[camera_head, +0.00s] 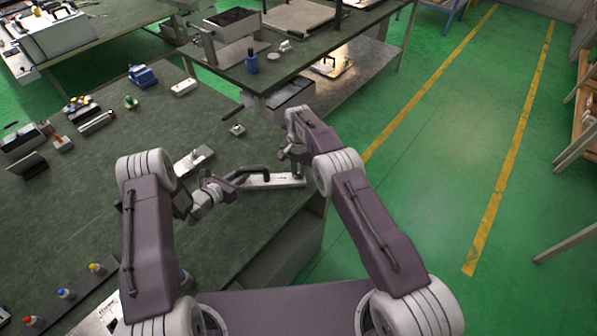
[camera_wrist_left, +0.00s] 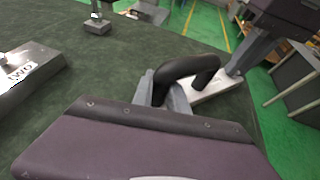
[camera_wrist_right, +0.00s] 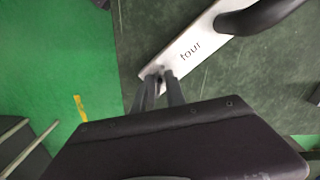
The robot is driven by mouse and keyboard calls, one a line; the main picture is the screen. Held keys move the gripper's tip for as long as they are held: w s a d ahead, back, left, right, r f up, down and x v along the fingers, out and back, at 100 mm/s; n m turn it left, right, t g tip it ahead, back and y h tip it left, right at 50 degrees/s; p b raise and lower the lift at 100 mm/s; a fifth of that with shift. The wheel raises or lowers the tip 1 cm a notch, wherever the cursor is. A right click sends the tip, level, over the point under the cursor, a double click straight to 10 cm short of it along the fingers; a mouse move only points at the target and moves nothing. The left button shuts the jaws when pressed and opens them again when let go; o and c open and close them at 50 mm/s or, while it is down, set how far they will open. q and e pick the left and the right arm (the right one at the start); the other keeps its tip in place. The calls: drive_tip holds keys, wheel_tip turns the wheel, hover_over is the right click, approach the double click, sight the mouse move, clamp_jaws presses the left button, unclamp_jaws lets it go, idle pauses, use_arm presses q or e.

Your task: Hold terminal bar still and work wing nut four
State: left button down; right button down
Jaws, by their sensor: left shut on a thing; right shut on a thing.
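The terminal bar (camera_head: 287,181) is a pale metal plate on the green bench near its right edge. In the right wrist view its face (camera_wrist_right: 188,50) carries a word that looks like "four". A black bent handle (camera_head: 252,170) rises from it. My left gripper (camera_head: 230,183) is shut on the handle, which also shows between its fingers in the left wrist view (camera_wrist_left: 185,68). My right gripper (camera_wrist_right: 160,88) is shut at the bar's end, on what seems to be the wing nut; the nut is mostly hidden between the fingertips.
Another pale plate (camera_head: 195,159) with a label lies left of the bar. A small metal block (camera_head: 238,130) stands behind. Several tools and parts lie on the bench's left side. A second bench (camera_head: 310,55) stands behind, with open green floor at right.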

drive_tip(key=m, duration=0.3)
drive_tip(key=shift+m, duration=2.2)
drive_tip(key=c, duration=1.3)
unclamp_jaws()
drive_tip(key=shift+c, duration=0.2)
wheel_tip(320, 180, up, 12)
